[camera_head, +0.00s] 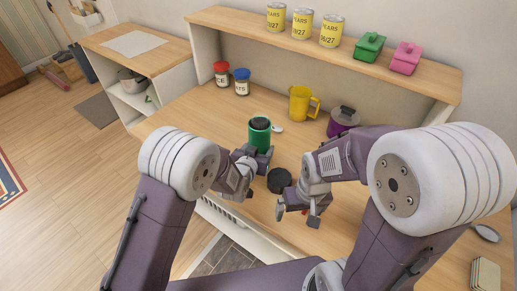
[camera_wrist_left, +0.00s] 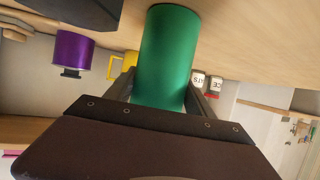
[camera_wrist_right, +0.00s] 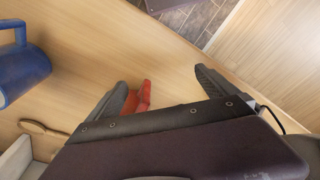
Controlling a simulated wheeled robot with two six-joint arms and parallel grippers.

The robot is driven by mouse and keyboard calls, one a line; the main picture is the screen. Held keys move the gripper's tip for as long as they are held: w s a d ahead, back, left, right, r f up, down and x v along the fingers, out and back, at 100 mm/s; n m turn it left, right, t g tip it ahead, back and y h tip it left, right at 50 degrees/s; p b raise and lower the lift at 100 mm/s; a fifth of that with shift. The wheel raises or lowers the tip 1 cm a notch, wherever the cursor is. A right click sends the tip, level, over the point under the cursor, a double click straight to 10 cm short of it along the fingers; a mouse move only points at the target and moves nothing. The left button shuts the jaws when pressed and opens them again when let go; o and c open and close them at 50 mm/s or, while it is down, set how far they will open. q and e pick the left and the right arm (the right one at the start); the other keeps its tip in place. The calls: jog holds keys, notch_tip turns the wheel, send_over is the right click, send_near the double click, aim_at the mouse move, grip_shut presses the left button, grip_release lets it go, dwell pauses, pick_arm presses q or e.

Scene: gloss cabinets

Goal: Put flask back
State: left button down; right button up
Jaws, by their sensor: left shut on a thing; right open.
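A green flask (camera_head: 259,137) with a dark top stands upright at the counter's middle. My left gripper (camera_head: 257,156) is shut around its lower part. In the left wrist view the green flask (camera_wrist_left: 168,60) fills the space between the fingers, close to the wooden surface; I cannot tell if it touches it. My right gripper (camera_head: 297,212) is open and empty near the counter's front edge. In the right wrist view a red object (camera_wrist_right: 143,97) shows by one finger, apart from any clear grip.
A black round object (camera_head: 279,180) sits between the grippers. A yellow mug (camera_head: 300,104), a purple pot (camera_head: 342,121) and two jars (camera_head: 242,82) stand behind. The shelf (camera_head: 230,20) holds yellow cans and green and pink boxes. A blue mug (camera_wrist_right: 20,68) lies left in the right wrist view.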

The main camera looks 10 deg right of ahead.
pick_arm(q)
jog(key=shift+s+r, duration=0.15)
jog(key=shift+s, duration=0.05)
pick_arm(e)
jog(key=shift+s, duration=0.25)
pick_arm(q)
jog(key=shift+s, duration=0.1)
pick_arm(e)
jog(key=shift+s+f, duration=0.1)
pick_arm(q)
jog(key=c, duration=0.6)
grip_release()
jog(key=shift+f, duration=0.2)
jog(key=shift+o, duration=1.2)
pick_arm(e)
jog(key=shift+w, duration=0.2)
jog(key=shift+s, duration=0.1)
pick_arm(q)
jog(key=shift+r, duration=0.3)
pick_arm(e)
jog(key=shift+r, duration=0.3)
jog(key=shift+f+b, duration=0.7)
jog(key=shift+f, duration=0.05)
pick_arm(q)
jog(key=v, duration=1.1)
jog(key=shift+s+a, duration=0.3)
